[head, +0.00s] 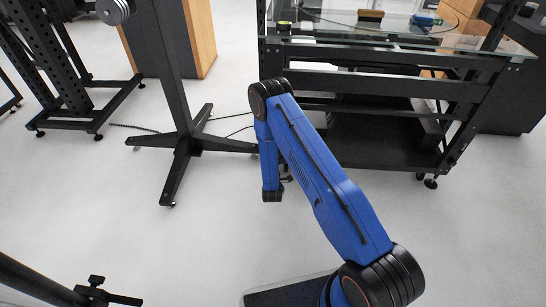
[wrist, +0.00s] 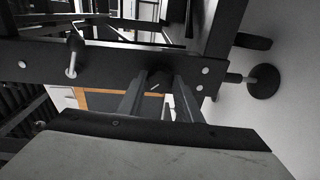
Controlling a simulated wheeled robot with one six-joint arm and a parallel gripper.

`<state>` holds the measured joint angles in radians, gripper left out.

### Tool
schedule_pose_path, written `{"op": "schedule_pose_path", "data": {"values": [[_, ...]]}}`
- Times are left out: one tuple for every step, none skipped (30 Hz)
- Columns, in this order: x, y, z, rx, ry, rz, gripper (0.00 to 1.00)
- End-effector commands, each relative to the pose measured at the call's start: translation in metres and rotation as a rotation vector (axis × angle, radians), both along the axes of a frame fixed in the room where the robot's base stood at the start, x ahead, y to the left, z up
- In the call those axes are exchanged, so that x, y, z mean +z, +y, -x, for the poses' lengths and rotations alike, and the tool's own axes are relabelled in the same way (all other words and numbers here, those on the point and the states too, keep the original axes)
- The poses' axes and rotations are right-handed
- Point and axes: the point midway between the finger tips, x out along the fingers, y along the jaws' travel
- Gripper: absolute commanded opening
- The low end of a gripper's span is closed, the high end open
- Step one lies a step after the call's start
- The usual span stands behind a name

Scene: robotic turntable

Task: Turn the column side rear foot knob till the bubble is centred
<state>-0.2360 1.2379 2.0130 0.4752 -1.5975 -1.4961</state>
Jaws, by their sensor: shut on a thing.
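The table's glass top (head: 330,42) is at the upper right of the head view. A small round level (head: 283,26) with a green tint sits near its left end; its bubble is too small to read. In the wrist view my gripper (wrist: 158,84) reaches up to a dark beam, with its two fingers closed on a dark foot knob (wrist: 160,74). The knob is partly hidden by the fingers and lies in shadow. In the head view my blue arm hides the gripper's fingers and the knob.
A black column (head: 168,70) on a cross-shaped base stands left of the table. Other feet (head: 430,183) show under the table's right end. A round foot pad (wrist: 264,81) is right of the fingers in the wrist view. Cables lie on the floor.

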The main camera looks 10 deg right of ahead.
Motion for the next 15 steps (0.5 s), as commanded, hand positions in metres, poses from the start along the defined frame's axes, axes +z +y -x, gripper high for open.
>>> {"op": "schedule_pose_path", "data": {"values": [[-0.0009, 0.0007, 0.0004, 0.001, 0.007, 0.013, 0.09], [-0.0009, 0.0006, 0.0004, 0.001, 0.009, 0.021, 0.09], [-0.0009, 0.0006, 0.0004, 0.001, 0.013, 0.031, 0.09], [-0.001, 0.0005, 0.0005, 0.001, 0.015, 0.036, 0.09], [-0.001, 0.0005, 0.0005, 0.001, 0.016, 0.041, 0.09], [-0.001, 0.0005, 0.0005, 0.001, 0.018, 0.047, 0.09], [-0.001, 0.0005, 0.0005, 0.001, 0.02, 0.051, 0.09], [-0.001, 0.0005, 0.0005, 0.0, 0.02, 0.054, 0.09], [-0.001, 0.0004, 0.0005, 0.0, 0.021, 0.056, 0.09], [-0.001, 0.0004, 0.0005, 0.0, 0.021, 0.058, 0.09], [-0.001, 0.0004, 0.0005, 0.0, 0.021, 0.058, 0.09], [-0.001, 0.0004, 0.0005, 0.001, 0.022, 0.059, 0.09], [-0.001, 0.0004, 0.0005, 0.001, 0.022, 0.059, 0.09], [-0.001, 0.0002, 0.0004, 0.001, 0.022, 0.059, 0.09], [-0.0009, 0.0002, 0.0004, 0.001, 0.022, 0.059, 0.09]]}}
